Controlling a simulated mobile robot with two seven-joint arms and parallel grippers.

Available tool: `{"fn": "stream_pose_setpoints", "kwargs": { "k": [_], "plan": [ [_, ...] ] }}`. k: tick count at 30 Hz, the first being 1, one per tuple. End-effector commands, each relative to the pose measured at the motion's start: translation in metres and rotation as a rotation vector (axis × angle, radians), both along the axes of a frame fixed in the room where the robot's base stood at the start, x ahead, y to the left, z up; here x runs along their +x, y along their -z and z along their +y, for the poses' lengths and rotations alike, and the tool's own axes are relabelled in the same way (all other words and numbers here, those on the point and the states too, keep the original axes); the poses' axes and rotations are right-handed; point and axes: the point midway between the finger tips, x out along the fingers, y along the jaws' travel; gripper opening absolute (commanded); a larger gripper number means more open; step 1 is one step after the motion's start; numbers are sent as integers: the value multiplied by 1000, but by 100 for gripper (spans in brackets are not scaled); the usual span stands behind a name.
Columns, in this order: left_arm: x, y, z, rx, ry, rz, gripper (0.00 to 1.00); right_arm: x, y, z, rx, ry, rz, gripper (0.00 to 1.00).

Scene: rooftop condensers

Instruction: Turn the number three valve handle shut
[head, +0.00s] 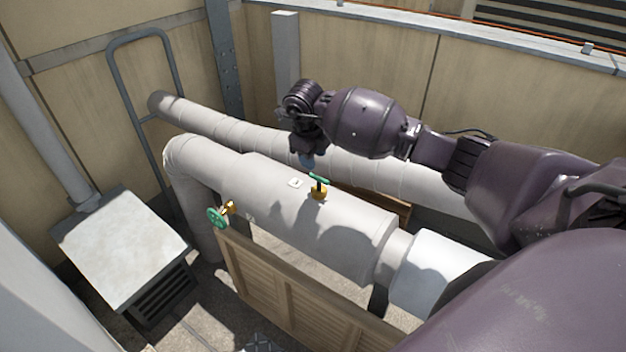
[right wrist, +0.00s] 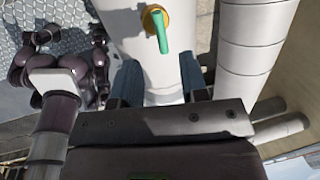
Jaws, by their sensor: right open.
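A green lever handle (head: 319,180) sits on a brass valve body (head: 319,194) on top of the thick pale pipe. The lever lies roughly along the pipe. A small white plate (head: 295,183) is beside it; its marking is too small to read. A second valve with a round green handwheel (head: 217,217) is on the pipe's near side. My right gripper (head: 307,160) is just behind and above the lever. In the right wrist view its two blue fingers (right wrist: 160,88) are apart and empty, with the green lever (right wrist: 160,32) beyond them. My left gripper does not show.
The thick pale pipe (head: 280,215) runs across the middle, with a thinner pipe (head: 235,130) behind it. A slatted wooden panel (head: 290,300) stands in front. A grey box unit (head: 120,245) is at left, and a metal hoop rail (head: 120,95) stands behind it. Walls close off the back.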

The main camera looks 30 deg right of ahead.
Motion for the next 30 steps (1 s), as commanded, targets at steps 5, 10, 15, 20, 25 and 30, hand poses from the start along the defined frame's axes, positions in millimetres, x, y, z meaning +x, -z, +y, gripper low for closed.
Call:
{"fn": "stream_pose_setpoints", "kwargs": {
  "k": [5, 10, 15, 20, 25, 30],
  "plan": [
    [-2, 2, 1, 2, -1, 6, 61, 0, 19, -3, 2, 4, 5, 40],
    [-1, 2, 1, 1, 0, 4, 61, 3, 47, -8, 5, 4, 4, 40],
    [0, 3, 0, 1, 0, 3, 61, 5, 75, -13, 5, 3, 4, 40],
    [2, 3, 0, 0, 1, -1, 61, 7, 94, -16, 6, 2, 2, 40],
    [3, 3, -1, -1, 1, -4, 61, 8, 103, -18, 4, 2, 1, 40],
    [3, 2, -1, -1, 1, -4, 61, 8, 105, -18, 4, 1, 0, 40]
  ]
}}
